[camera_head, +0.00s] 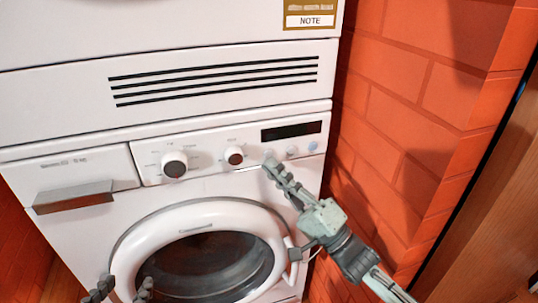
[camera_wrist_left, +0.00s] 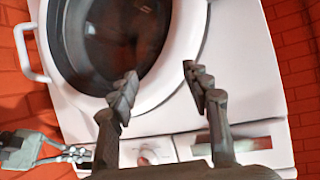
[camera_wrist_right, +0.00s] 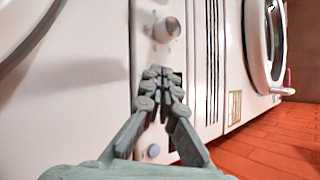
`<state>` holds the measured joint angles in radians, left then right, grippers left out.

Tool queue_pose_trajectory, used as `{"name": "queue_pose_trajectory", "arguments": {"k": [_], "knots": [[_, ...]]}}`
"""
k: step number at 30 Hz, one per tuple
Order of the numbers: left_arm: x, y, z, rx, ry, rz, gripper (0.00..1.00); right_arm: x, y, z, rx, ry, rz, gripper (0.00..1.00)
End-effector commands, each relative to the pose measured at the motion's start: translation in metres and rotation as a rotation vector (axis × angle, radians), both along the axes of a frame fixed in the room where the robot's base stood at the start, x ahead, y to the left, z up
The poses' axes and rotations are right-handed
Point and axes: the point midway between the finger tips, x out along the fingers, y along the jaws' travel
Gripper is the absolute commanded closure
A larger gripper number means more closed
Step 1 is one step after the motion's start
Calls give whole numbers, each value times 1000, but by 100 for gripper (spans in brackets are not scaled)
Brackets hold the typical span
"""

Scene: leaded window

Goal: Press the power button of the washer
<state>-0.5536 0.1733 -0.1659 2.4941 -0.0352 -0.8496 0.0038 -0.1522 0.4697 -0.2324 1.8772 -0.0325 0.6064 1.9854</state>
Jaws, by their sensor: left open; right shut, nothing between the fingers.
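The white washer (camera_head: 75,165) has a control panel with two knobs, a dark display (camera_head: 291,131) and small round buttons (camera_head: 291,150) below the display. Which button is power cannot be read. My right gripper (camera_head: 268,165) is shut and empty, its fingertips at the panel just below the leftmost button, left of the others. In the right wrist view its fingertips (camera_wrist_right: 160,72) lie in front of the panel between a knob (camera_wrist_right: 166,30) and a bluish button (camera_wrist_right: 153,150); contact cannot be told. My left gripper (camera_head: 120,289) is open and empty, low before the door; its spread fingers show in the left wrist view (camera_wrist_left: 157,80).
The round washer door (camera_head: 205,215) is shut, with its handle (camera_head: 297,253) at right. A drawer with a grey handle (camera_head: 73,197) is left of the knobs. A second white appliance (camera_head: 60,100) is stacked above. A brick wall (camera_head: 405,110) stands close on the right.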

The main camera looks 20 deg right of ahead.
Motion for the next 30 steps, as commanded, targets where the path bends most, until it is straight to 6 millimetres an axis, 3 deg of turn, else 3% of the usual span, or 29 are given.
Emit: {"name": "queue_pose_trajectory", "arguments": {"k": [30], "knots": [[0,0,3,0,-1,0,51,9,0,0,0,-1,0,100]]}}
